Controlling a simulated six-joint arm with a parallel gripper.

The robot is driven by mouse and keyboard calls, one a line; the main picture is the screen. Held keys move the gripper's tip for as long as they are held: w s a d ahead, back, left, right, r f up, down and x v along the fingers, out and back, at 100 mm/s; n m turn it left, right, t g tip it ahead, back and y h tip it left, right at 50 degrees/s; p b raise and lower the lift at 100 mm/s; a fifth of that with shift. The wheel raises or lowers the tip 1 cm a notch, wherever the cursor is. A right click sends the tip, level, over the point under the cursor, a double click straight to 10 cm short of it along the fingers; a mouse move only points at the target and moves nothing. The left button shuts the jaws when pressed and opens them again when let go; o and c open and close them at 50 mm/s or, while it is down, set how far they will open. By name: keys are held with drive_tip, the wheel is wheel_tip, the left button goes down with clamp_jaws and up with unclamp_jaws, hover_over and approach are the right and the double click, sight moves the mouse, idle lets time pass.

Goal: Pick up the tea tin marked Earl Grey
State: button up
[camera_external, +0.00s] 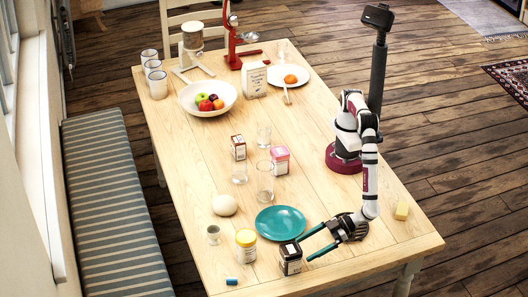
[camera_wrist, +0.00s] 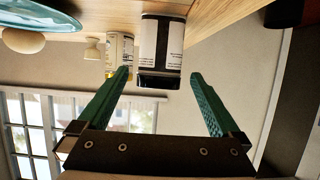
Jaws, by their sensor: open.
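A black tin with a white label (camera_external: 290,260) stands at the near end of the table; in the wrist view the black-lidded tin (camera_wrist: 162,42) appears upside down. Its lettering is too small to read, so I cannot tell whether it says Earl Grey. A dark brown tin with a pale label (camera_external: 238,150) and a pink tin (camera_external: 280,162) stand mid-table; their markings are also unreadable. My gripper (camera_external: 304,249) is open and empty, its green fingers reaching toward the black tin. In the wrist view the gripper (camera_wrist: 160,74) has a fingertip toward each side of that tin, with no visible grip.
A teal plate (camera_external: 280,223) lies just behind the black tin. Clear glasses (camera_external: 265,184) stand mid-table. The near right tabletop is mostly clear.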

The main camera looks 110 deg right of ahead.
sight(282, 262)
drive_tip(key=x, duration=0.7)
drive_tip(key=shift+f, duration=0.25)
drive_tip(key=shift+r, duration=0.15)
clamp_jaws()
